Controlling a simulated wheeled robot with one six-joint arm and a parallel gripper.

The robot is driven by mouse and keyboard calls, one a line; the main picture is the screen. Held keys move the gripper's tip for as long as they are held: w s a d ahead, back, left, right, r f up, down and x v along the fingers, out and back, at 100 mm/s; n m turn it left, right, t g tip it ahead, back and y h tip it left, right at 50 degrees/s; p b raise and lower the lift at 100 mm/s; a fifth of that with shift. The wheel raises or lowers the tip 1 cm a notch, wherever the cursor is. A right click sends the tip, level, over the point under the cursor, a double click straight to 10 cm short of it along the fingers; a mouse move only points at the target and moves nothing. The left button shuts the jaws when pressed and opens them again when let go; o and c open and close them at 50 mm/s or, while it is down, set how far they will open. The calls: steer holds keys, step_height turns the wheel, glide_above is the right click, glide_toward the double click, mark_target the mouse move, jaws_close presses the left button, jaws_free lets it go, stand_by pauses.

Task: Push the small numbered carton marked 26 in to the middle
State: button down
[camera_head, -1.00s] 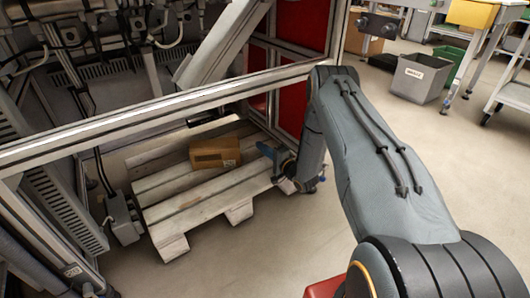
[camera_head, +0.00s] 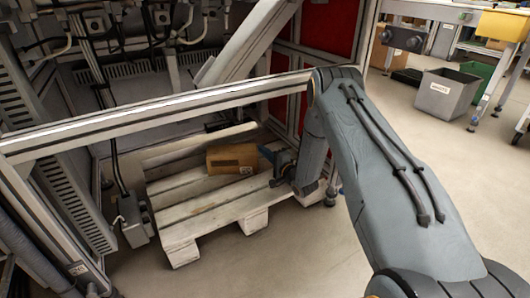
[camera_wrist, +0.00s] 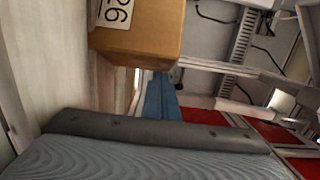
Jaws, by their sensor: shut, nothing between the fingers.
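The brown carton (camera_head: 233,158) lies on the pale wooden pallet (camera_head: 190,221), near its right part. Its dark-printed white label shows the number 26 in the wrist view, where the carton (camera_wrist: 155,28) fills the upper middle, partly cut off by the top edge. My gripper (camera_head: 265,152) is shut and empty, with blue fingers at the carton's right end. In the wrist view the blue fingers (camera_wrist: 160,98) reach up to the carton's near lower edge. They look to be at or against it; I cannot tell if they touch.
A metal frame beam (camera_head: 150,122) crosses above the pallet, in front of machine parts. Red panels (camera_head: 278,112) stand behind my gripper. A grey bin (camera_head: 447,95) is on the floor at the back right. Open floor lies in front of the pallet.

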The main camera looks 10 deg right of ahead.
steer(key=shift+s+a+p, duration=0.2)
steer(key=shift+a+p, duration=0.4)
steer(key=shift+a, duration=0.65)
